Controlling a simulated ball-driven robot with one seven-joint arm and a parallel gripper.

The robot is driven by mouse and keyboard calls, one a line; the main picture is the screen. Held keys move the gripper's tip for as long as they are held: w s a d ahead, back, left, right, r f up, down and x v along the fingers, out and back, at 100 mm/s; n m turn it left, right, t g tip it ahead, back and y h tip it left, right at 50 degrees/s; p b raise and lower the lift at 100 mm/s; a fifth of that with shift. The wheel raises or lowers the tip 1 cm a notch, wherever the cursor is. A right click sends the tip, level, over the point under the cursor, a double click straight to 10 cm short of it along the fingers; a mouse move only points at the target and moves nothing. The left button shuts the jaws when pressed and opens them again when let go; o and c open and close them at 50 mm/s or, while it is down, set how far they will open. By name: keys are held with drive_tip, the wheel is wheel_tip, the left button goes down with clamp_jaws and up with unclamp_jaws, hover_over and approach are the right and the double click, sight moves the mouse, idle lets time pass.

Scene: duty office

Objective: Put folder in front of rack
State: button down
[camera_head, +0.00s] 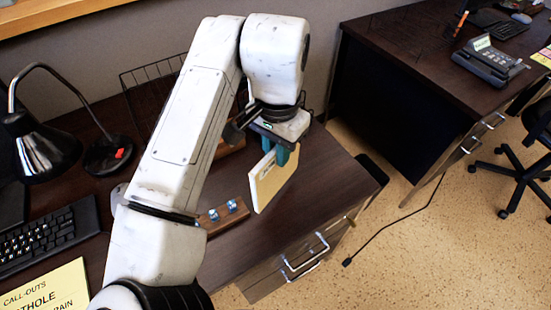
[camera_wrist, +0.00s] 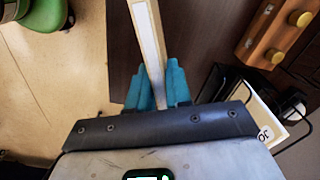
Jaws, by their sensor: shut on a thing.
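The folder (camera_head: 272,183) is a thin cream-coloured slab, held upright above the dark desk. My gripper (camera_head: 282,152) has teal fingers shut on its upper edge. In the wrist view the folder (camera_wrist: 148,45) runs edge-on between the teal fingers of my gripper (camera_wrist: 158,88). The rack (camera_head: 145,82) is a black wire frame at the back of the desk against the wall, left of the gripper and partly hidden by my arm. Black wire of the rack (camera_wrist: 226,78) also shows at the right of the wrist view, with a white lettered card beside it.
A wooden block with blue-topped pieces (camera_head: 222,214) stands on the desk left of the folder. A black lamp (camera_head: 45,150), keyboard (camera_head: 50,235) and yellow sheet (camera_head: 45,290) lie further left. Bare desk (camera_head: 315,190) shows right of the folder, up to the desk edge.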

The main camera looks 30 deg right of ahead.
drive_tip(key=shift+w+d+f, duration=0.1)
drive_tip(key=shift+w+f, duration=0.1)
drive_tip(key=shift+f, duration=0.5)
drive_tip(key=shift+w+a+f, duration=0.1)
drive_tip(key=shift+w+f, duration=0.05)
drive_tip(key=shift+f, duration=0.6)
drive_tip(key=shift+w+d+f, duration=0.1)
drive_tip(key=shift+w+f, duration=0.1)
drive_tip(key=shift+f, duration=0.6)
drive_tip(key=c, duration=1)
unclamp_jaws()
drive_tip(key=shift+c, duration=0.2)
wheel_tip(320, 180, up, 12)
drive_tip(key=shift+p, duration=0.4)
